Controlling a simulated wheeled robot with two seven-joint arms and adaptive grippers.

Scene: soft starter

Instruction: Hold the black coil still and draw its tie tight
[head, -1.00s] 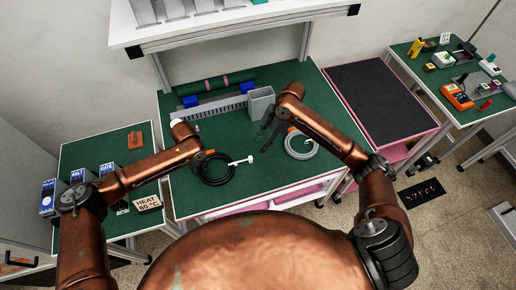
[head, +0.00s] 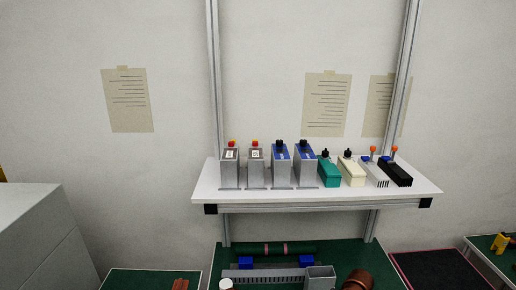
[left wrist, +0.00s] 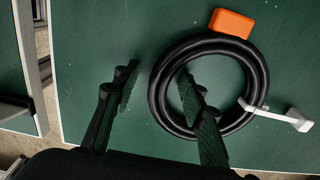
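The black coil (left wrist: 205,43) lies on the green bench mat in the left wrist view. Its white tie (left wrist: 276,115) crosses the ring's right side, with a pale head on the tail sticking out to the right. My left gripper (left wrist: 158,72) is open. One finger is to the left of the coil, and the other overlaps the coil's open middle, so the coil's left side lies between them in the picture. I cannot tell whether either finger touches it. The head view looks up at the shelf and shows neither coil nor tie. My right gripper is not in view.
An orange block (left wrist: 232,23) sits close to the coil's upper edge. In the head view, a white shelf (head: 320,201) holds several devices above the bench. A grey open box (head: 320,278) and a slotted grey strip (head: 262,276) stand at the bench's back.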

